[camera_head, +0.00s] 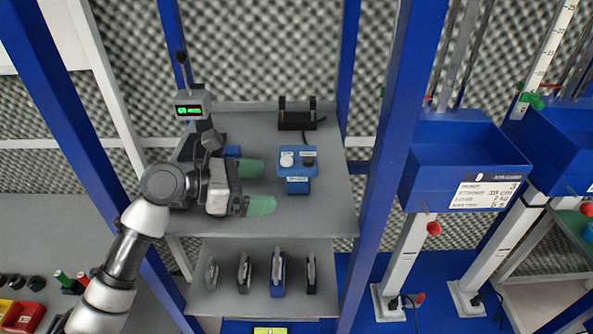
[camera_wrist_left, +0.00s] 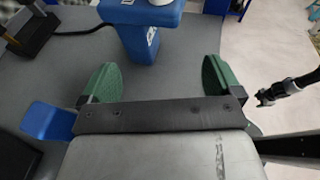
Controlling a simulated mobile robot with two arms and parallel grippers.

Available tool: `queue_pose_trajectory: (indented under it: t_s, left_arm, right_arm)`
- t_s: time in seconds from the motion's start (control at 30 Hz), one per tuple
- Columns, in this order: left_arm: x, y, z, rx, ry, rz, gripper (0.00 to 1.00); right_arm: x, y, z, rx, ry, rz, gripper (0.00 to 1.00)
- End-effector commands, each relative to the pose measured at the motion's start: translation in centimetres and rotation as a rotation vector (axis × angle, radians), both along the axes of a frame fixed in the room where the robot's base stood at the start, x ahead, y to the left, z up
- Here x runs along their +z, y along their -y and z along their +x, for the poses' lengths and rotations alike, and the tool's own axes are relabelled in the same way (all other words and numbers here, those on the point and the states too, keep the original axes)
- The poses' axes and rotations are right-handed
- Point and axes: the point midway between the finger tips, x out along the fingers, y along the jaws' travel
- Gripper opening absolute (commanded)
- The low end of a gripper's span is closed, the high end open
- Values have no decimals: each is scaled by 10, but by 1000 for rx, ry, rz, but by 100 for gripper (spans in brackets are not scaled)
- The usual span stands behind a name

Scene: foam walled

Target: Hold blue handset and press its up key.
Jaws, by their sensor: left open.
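The blue handset (camera_head: 297,183) is on the grey shelf. A white key (camera_head: 287,159) and a black key (camera_head: 309,161) are on its wider top part, with small labels I cannot read. In the left wrist view the handset (camera_wrist_left: 142,42) is at the top, ahead of the fingers, its label facing partly right. My left gripper (camera_head: 257,187) is open and empty, its two green fingers pointing at the handset's narrower part from the left, with a gap between. In the left wrist view the open fingers (camera_wrist_left: 160,80) have bare shelf between them.
The grey shelf (camera_head: 330,215) has free room right of the handset. A black cradle (camera_head: 296,119) stands behind it. A small blue block (camera_head: 232,151) lies by my gripper's wrist. Blue posts (camera_head: 395,150) flank the shelf. A lower shelf holds several upright tools (camera_head: 278,273).

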Motion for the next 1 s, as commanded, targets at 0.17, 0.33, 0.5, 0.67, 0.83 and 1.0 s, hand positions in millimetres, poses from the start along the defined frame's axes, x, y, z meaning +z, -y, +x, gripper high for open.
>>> queue_pose_trajectory:
  t_s: [0.17,0.33,0.5,0.67,0.83,1.0]
  left_arm:
    - [-13,26,8,-1,3,-2,94]
    - [-10,46,14,1,-2,-2,94]
    - [-16,58,18,0,-1,-1,94]
    - [-19,62,20,1,1,0,94]
    - [-20,63,20,1,1,0,94]
    - [-20,62,20,1,1,0,80]
  right_arm:
    - [-24,1,1,1,2,-1,58]
    - [1,0,28,2,44,2,58]
    - [7,-1,35,2,57,3,58]
    - [8,0,23,2,38,2,58]
    - [7,0,12,2,20,0,58]
    - [7,0,14,3,22,1,58]
